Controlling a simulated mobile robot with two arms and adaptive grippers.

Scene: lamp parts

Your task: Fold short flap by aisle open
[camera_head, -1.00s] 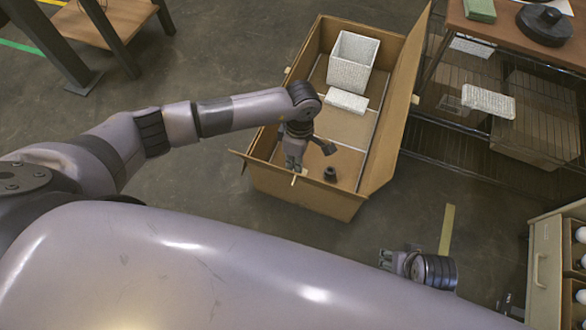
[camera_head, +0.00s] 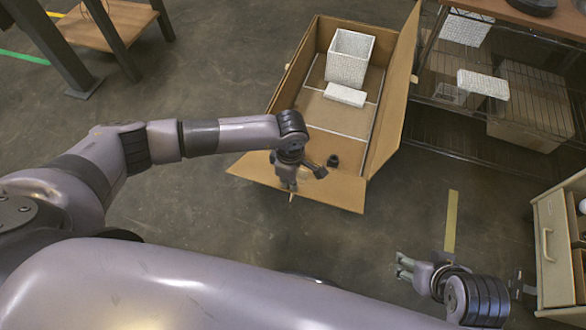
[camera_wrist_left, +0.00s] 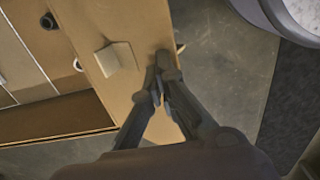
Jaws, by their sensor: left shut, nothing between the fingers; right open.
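The open cardboard box (camera_head: 287,88) stands on the floor. Its near short flap (camera_head: 328,194) slopes outward from the near end, and it also shows in the left wrist view (camera_wrist_left: 115,25). My left gripper (camera_head: 289,188) is over this flap, and in the left wrist view (camera_wrist_left: 165,65) its fingertips are together and empty, close to the flap's outer part. I cannot tell if they touch it. My right gripper (camera_head: 402,267) is open and empty over the floor, right of the box.
The long right flap (camera_head: 394,100) stands up. The box holds a white textured bin (camera_head: 350,58), a white block (camera_head: 345,94) and a small dark round part (camera_head: 333,160). A wire shelf (camera_head: 440,148) stands right; a drawer cabinet (camera_head: 550,262) stands lower right.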

